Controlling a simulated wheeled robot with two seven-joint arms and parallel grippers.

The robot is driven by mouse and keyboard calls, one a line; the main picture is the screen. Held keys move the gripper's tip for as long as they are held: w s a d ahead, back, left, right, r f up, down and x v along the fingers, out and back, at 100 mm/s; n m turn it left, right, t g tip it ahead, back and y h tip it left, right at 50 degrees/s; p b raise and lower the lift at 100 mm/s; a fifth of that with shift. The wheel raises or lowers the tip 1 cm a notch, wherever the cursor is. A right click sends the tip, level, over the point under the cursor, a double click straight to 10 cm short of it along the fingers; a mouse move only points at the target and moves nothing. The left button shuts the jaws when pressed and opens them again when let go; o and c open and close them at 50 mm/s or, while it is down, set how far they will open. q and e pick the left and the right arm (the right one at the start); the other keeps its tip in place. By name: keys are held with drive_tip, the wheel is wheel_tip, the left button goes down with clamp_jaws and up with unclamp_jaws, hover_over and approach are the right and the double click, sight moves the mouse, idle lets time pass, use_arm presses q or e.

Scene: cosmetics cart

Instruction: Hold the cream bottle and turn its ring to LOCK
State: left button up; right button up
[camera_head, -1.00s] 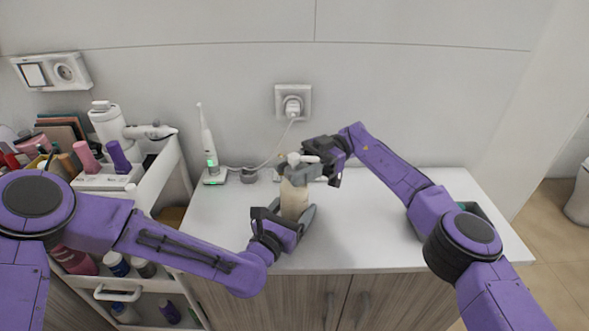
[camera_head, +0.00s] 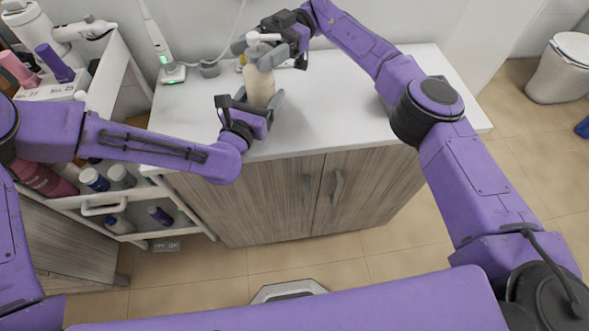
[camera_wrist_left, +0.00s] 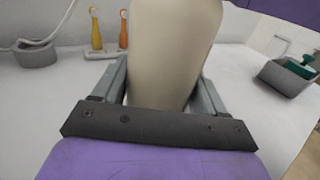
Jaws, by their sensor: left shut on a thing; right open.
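The cream bottle (camera_head: 259,88) stands upright on the white counter, with a white pump head (camera_head: 263,37) on top. My left gripper (camera_head: 262,104) is shut on the bottle's lower body from the front. In the left wrist view the bottle's body (camera_wrist_left: 172,50) fills the space between the two grey fingers (camera_wrist_left: 160,88). My right gripper (camera_head: 258,52) is open at the bottle's top, with its fingers around the neck just below the pump head. The ring and its marks are hidden or too small to read.
A loaded white cart (camera_head: 105,80) stands at left.

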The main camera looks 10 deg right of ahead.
drive_tip(key=shift+d+m+t+y, duration=0.1)
drive_tip(key=shift+m+t+y, duration=0.2)
drive_tip(key=shift+y, duration=0.1)
